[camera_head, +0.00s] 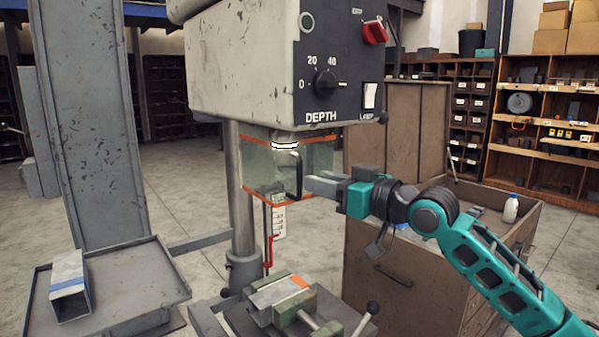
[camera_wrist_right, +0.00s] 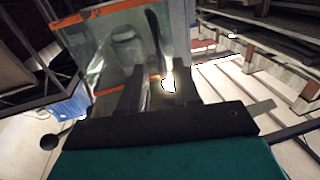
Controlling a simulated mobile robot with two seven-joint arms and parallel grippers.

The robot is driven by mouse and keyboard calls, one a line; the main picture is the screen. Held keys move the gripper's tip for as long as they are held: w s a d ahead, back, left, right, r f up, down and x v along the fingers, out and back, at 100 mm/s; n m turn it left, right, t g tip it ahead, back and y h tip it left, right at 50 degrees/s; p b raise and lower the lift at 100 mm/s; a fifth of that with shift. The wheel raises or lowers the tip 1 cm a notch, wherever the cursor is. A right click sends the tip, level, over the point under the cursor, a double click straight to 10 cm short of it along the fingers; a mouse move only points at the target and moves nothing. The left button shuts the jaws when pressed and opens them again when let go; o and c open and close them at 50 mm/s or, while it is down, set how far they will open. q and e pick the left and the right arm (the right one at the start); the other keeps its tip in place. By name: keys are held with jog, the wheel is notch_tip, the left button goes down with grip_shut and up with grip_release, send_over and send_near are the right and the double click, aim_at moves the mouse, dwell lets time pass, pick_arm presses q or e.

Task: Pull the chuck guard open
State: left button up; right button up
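The chuck guard (camera_head: 258,172) is a clear box with orange edges under the drill head, and it looks closed around the chuck. Its dark upright handle (camera_head: 296,176) is on the side facing my right arm. My right gripper (camera_head: 311,182) is right at this handle, its fingers pointing left. In the right wrist view the guard (camera_wrist_right: 95,50) fills the upper left. There the dark handle (camera_wrist_right: 154,38) runs down toward the gap between the two spread fingers (camera_wrist_right: 159,82). I cannot tell whether the fingers touch it. My left gripper is not in view.
The drill head (camera_head: 240,70) with its depth dial hangs above the guard. A green vise (camera_head: 290,306) stands below. A wooden cabinet (camera_head: 385,280) is under my right arm. A metal tray (camera_head: 125,280) with a square tube (camera_head: 69,286) is at the left.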

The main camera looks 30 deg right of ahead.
aim_at(299, 176)
jog(key=shift+p+x, duration=0.6)
jog(key=shift+x, duration=2.4)
jog(key=shift+c, duration=0.4)
grip_shut()
